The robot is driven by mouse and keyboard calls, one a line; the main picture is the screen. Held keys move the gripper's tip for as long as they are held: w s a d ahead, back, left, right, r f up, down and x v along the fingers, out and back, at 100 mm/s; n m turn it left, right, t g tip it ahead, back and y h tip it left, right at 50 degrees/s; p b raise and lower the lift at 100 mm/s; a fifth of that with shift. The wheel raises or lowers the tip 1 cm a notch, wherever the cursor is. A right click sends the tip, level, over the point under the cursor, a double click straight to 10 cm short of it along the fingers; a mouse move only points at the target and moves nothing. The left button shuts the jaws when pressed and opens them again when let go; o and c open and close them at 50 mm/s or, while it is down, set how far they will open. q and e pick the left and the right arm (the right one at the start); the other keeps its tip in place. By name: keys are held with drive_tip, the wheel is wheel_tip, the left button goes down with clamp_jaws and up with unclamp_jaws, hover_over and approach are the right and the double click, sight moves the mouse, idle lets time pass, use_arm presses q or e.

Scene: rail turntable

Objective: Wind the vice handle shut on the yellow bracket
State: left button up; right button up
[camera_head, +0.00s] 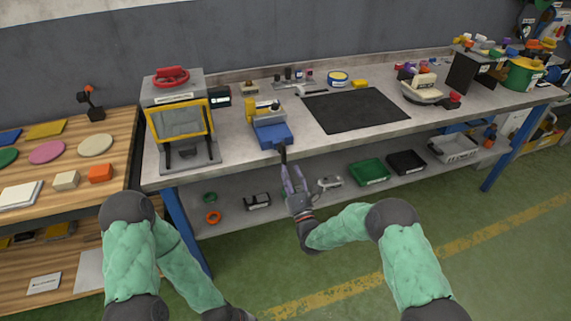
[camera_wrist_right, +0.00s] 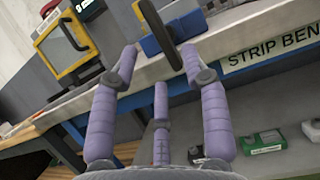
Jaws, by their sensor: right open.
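The blue vice (camera_head: 271,134) stands at the front edge of the grey bench, left of the black mat. The yellow bracket (camera_head: 256,106) sits at the vice's jaws; I cannot tell how tightly it is held. The dark vice handle (camera_head: 283,155) sticks out over the bench's front edge. My right gripper (camera_head: 292,178) is open just below and in front of the handle. In the right wrist view the handle (camera_wrist_right: 160,28) rises beyond the purple fingers, between the tips of the outer two, with no clear contact. My left gripper is out of view.
A machine with a yellow-framed window (camera_head: 180,122) stands left of the vice. The black mat (camera_head: 354,110) lies to the right. The lower shelf (camera_head: 310,202) holds a green bin (camera_head: 369,172) and small parts. A wooden table (camera_head: 75,185) stands at the left.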

drive_tip(key=v, duration=0.6)
drive_tip(key=shift+s+f, duration=0.1)
drive_tip(key=shift+f, duration=0.05)
